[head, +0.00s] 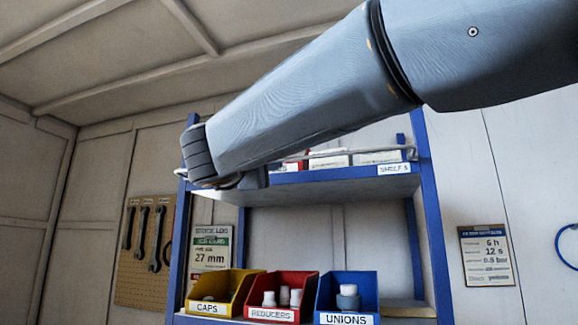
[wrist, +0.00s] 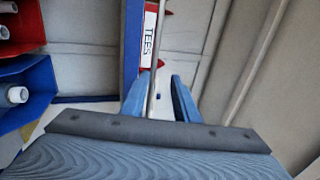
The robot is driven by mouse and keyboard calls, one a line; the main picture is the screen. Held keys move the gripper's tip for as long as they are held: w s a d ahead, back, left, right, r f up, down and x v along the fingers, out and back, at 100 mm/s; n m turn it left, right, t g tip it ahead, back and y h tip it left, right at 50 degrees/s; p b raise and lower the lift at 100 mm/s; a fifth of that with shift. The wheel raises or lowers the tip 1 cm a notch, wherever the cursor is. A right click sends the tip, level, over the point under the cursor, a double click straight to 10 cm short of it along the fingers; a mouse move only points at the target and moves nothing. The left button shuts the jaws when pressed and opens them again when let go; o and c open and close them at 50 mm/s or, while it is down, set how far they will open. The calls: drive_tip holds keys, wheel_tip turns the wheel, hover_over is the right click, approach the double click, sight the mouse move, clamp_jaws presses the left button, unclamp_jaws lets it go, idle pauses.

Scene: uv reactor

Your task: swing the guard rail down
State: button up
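The guard rail (head: 361,151) is a thin pale metal rod running along the front of the upper shelf, a little above its blue edge. My arm hides much of its left half. In the wrist view the rod (wrist: 154,62) runs upright in the picture between my two blue fingers. My gripper (wrist: 160,92) is open, with a finger on each side of the rod. The rod lies nearer the left finger, and I cannot tell whether they touch. In the head view my gripper is mostly hidden by my own wrist, in front of the upper shelf.
Below are a yellow caps bin (head: 222,292), a red reducers bin (head: 282,297) and a blue unions bin (head: 346,297). Blue posts (head: 434,225) frame the rack. A label reading TEES (wrist: 149,35) is close beside the rod. A tool pegboard (head: 145,252) hangs at left.

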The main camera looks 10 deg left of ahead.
drive_tip(key=s+f+b, duration=0.4)
drive_tip(key=s+f, duration=0.1)
drive_tip(key=s, duration=0.2)
drive_tip(key=shift+s+a, duration=0.25)
drive_tip(key=shift+s, duration=0.05)
idle(0.6)
idle(0.4)
